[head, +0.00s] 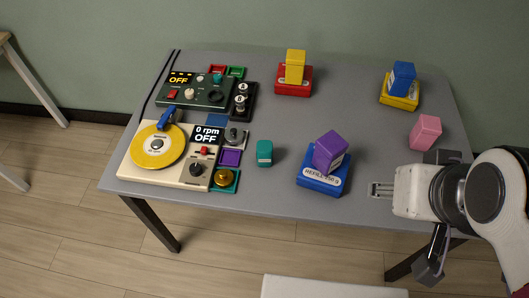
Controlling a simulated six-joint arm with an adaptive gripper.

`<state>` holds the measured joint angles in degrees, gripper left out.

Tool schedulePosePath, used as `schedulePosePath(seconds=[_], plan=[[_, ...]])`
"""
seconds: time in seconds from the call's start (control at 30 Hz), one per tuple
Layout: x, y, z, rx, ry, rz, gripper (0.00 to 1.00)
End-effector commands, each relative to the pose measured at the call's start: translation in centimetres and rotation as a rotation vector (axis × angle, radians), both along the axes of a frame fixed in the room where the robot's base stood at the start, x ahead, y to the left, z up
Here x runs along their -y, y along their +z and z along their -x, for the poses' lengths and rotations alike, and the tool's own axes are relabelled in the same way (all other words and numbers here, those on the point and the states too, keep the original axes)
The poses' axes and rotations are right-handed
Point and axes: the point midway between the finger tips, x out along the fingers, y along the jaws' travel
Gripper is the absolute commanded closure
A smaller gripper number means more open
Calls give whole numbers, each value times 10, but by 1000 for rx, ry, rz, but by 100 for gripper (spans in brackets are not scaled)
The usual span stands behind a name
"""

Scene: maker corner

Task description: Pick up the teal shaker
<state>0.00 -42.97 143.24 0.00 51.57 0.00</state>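The teal shaker (264,153) is a small teal block-like container with a pale label. It stands upright on the grey table, right of the cream turntable device and left of the blue box with a purple block. My gripper (376,190) is at the table's right side, with its tip pointing left. It is well to the right of the shaker and apart from it, with the blue box between them. Nothing shows held at its tip. The fingers are too small to tell whether they are open or shut.
A purple block (329,152) sits tilted on the blue box (322,186). A pink block (425,132) stands near my gripper. Yellow (295,66) and blue (402,79) blocks sit on boxes behind. The turntable (158,146) and green device (195,94) fill the left. The table's middle is clear.

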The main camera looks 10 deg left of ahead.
Motion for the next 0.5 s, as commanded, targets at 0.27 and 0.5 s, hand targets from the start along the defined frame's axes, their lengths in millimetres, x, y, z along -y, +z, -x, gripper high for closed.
schedulePosePath(seconds=[0.27, 0.5], plan=[[-2, -1, -2, 1, 3, -3, 61], [-15, -6, -25, 20, 25, -32, 61]])
